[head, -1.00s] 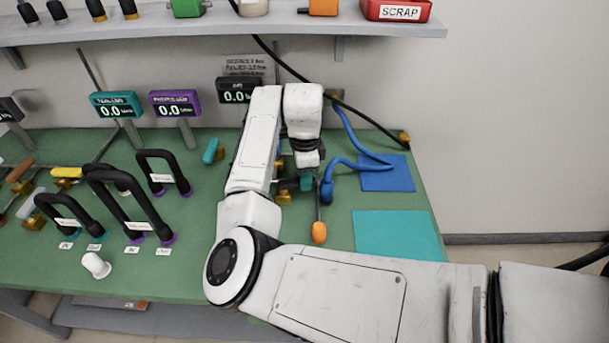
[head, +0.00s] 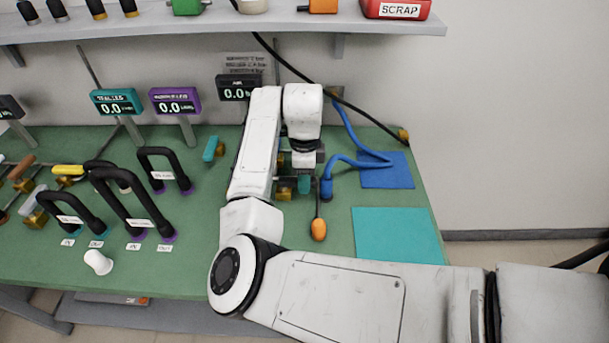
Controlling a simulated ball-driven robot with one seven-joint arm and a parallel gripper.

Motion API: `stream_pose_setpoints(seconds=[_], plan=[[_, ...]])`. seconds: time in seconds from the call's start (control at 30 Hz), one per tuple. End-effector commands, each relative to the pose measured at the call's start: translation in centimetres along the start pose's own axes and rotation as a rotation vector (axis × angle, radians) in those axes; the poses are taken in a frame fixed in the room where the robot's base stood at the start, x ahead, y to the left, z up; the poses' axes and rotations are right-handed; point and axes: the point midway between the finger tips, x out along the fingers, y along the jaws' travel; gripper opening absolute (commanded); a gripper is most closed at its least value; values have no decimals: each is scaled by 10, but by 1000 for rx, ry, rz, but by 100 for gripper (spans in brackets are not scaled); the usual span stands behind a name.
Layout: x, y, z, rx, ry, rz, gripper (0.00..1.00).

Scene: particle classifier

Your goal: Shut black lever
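I cannot pick out a black lever for certain; my arm hides part of the bench around the gripper. A thin dark lever with an orange end (head: 318,229) sticks out toward the front, just below the gripper in the picture.
Black looped hoses (head: 130,200) with white tags stand at the left on the green bench (head: 180,260), near a white cup (head: 98,262). A blue hose (head: 345,162) runs beside the gripper to a blue mat (head: 388,172). A teal mat (head: 395,235) lies at the right front.

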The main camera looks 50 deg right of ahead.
Motion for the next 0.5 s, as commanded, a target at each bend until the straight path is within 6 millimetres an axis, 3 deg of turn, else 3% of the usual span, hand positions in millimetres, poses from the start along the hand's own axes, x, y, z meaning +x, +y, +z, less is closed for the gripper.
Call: stream_pose_setpoints(seconds=[0.33,0.5], plan=[[-1,0,0,-1,0,-1,53],[-19,-1,0,0,0,-3,53]])
